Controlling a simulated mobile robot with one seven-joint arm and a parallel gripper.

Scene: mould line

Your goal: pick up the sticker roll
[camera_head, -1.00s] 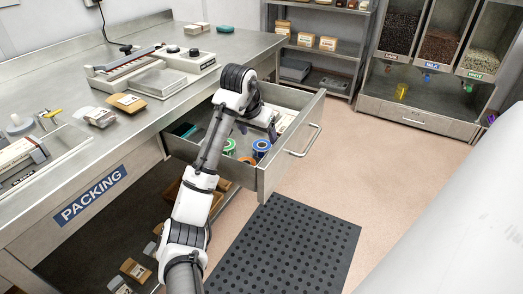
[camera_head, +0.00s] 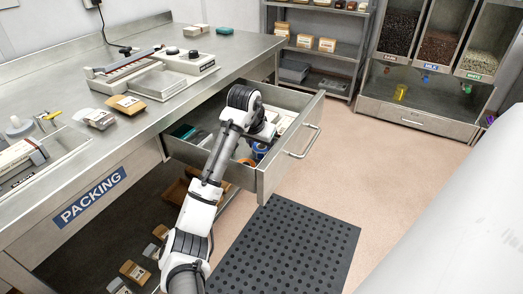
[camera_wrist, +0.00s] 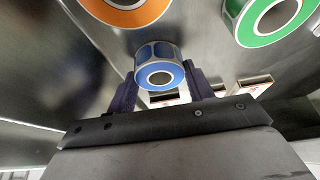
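Three sticker rolls lie in the open drawer. The blue roll (camera_wrist: 161,51) is between the two fingertips of my gripper (camera_wrist: 161,82) in the wrist view, with a finger close on each side. The fingers look open around it; contact is hard to make out. An orange roll (camera_wrist: 127,10) and a green roll (camera_wrist: 270,22) lie beyond it. In the head view the blue roll (camera_head: 261,148) and the orange roll (camera_head: 247,162) show partly beside my arm. My arm hides the green roll and most of my gripper there.
The drawer (camera_head: 262,181) is pulled out from the packing bench (camera_head: 150,127), and its metal walls stand close around my gripper. Light boxes (camera_wrist: 254,86) are close to the right finger. A black perforated mat (camera_head: 285,245) and free floor are in front.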

